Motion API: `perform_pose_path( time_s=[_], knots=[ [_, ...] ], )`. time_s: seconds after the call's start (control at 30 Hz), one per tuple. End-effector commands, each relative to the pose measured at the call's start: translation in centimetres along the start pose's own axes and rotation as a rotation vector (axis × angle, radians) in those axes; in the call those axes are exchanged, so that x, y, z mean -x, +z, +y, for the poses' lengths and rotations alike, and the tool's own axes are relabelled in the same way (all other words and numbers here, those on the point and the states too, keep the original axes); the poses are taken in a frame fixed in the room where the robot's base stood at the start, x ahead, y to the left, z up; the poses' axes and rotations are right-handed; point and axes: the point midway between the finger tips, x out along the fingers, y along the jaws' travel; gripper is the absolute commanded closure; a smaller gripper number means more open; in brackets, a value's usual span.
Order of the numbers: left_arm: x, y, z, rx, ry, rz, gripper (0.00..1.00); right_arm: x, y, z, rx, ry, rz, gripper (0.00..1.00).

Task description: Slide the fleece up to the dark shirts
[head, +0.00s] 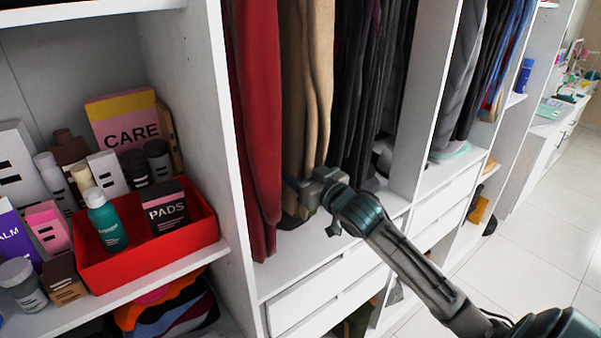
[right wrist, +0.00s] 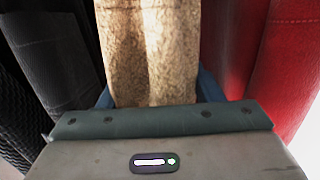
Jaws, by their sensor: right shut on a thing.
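The tan fleece (head: 306,85) hangs in the middle wardrobe bay, between a red garment on its left and the dark shirts (head: 362,95) on its right. My right gripper (head: 305,188) is shut on the lower part of the fleece. In the right wrist view the fuzzy fleece (right wrist: 150,50) runs between the two blue fingers, with the dark shirts (right wrist: 55,55) at left. In the head view the fleece's right edge is close beside the dark shirts; I cannot tell whether they touch. The hangers and rail are out of view. My left gripper is not in view.
The red garment (head: 257,110) hangs close to the fleece's left; it also shows in the right wrist view (right wrist: 270,55). White drawers (head: 330,290) lie below. A white divider panel (head: 425,95) stands right of the dark shirts. A red box (head: 150,258) of toiletries sits on the left shelf.

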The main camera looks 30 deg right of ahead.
Motion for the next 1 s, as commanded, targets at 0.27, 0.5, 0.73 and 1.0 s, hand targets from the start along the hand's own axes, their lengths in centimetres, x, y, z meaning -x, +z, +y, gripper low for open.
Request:
perform_pose_path(
  time_s=[0.27, 0.5, 0.73, 1.0],
  knots=[
    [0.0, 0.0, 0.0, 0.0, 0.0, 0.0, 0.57, 0.0, 0.0, 0.9, -0.003, 0.0, 0.0, 0.84],
    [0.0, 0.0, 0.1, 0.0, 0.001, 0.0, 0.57, 0.0, 0.0, 1.3, -0.005, 0.0, 0.0, 0.23],
    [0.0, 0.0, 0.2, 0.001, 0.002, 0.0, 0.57, 0.0, 0.0, 1.3, -0.002, 0.001, 0.0, 0.16],
    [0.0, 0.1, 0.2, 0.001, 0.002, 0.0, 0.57, 0.0, 0.0, 1.3, -0.001, 0.001, 0.0, 0.16]
  ],
)
